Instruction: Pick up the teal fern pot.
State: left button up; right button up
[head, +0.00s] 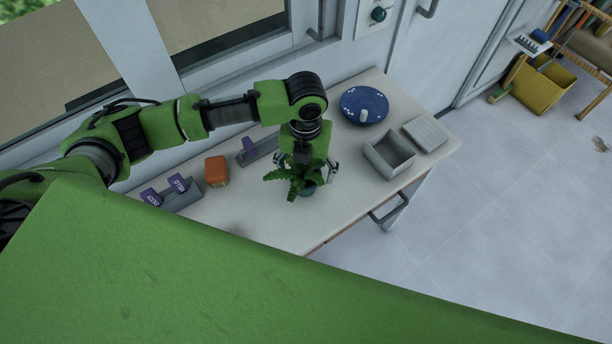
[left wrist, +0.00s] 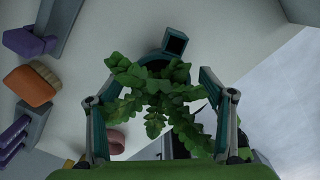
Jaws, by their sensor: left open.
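The teal fern pot (head: 309,190) stands on the pale table, with its green fern leaves (head: 290,180) spreading over it. In the left wrist view the leaves (left wrist: 158,95) hide much of the pot, but its dark teal rim and a square tab (left wrist: 174,42) show. My left gripper (head: 308,165) points down over the plant. In the left wrist view its open fingers (left wrist: 160,88) stand on either side of the leaves. I cannot tell whether they touch the leaves or pot. My right gripper is not in view.
A grey open box (head: 389,155), a ribbed grey tray (head: 426,134) and a blue round dish (head: 364,105) are to the right. A pinkish round thing (left wrist: 115,141) shows near the left finger.

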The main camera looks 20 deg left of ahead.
pick_arm(q)
jog(key=shift+s+f, duration=0.1)
jog(key=shift+f, duration=1.25)
jog(key=c, duration=1.3)
jog(key=shift+r, duration=0.15)
